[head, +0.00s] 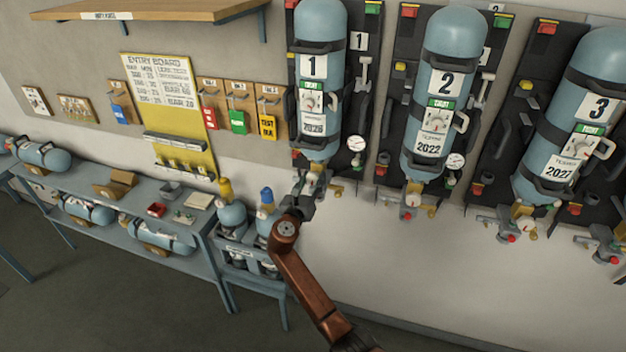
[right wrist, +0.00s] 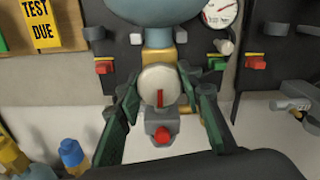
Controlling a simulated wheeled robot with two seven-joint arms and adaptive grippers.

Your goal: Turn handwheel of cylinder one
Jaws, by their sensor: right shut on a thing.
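Cylinder one (head: 320,35), pale blue with a "1" label, hangs upright on the dark wall board, valve end down. In the right wrist view its handwheel (right wrist: 158,84) is a cream disc with a red mark, below the cylinder's blue end (right wrist: 155,12). My right gripper (head: 308,185) is at the valve under cylinder one. In the right wrist view its green fingers (right wrist: 159,88) stand on both sides of the handwheel and are shut on it. A grey fitting with a red part (right wrist: 162,135) shows below the wheel. My left gripper is not in view.
Cylinder two (head: 452,40) and cylinder three (head: 602,55) hang to the right. A gauge (head: 356,144) sits beside cylinder one. Below left stand a rack of small cylinders (head: 232,218) and a grey bench (head: 120,190). The wall below the boards is clear.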

